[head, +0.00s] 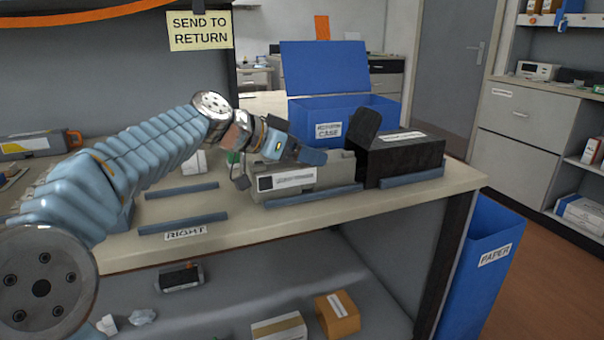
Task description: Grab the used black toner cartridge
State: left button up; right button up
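A pale grey cartridge-like unit (299,180) with a white label lies on the bench between blue-grey rails. Its right end meets a black box (412,158) with a raised flap; I cannot tell whether it reaches inside. No other clearly black cartridge shows on the bench, and I cannot read the labels to tell which is the used one. My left gripper (305,155) is over the top of the grey unit, close to it. Its fingers are partly hidden, so contact and opening are unclear. My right gripper is out of view.
An empty railed slot marked RIGHT (186,234) is left of the grey unit. Another cartridge with an orange handle (40,144) lies far left. A blue PAPER bin (480,275) stands beside the bench's right end.

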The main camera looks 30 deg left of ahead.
pick_arm(q)
jog(key=c, duration=1.2)
jog(key=shift+c, duration=0.2)
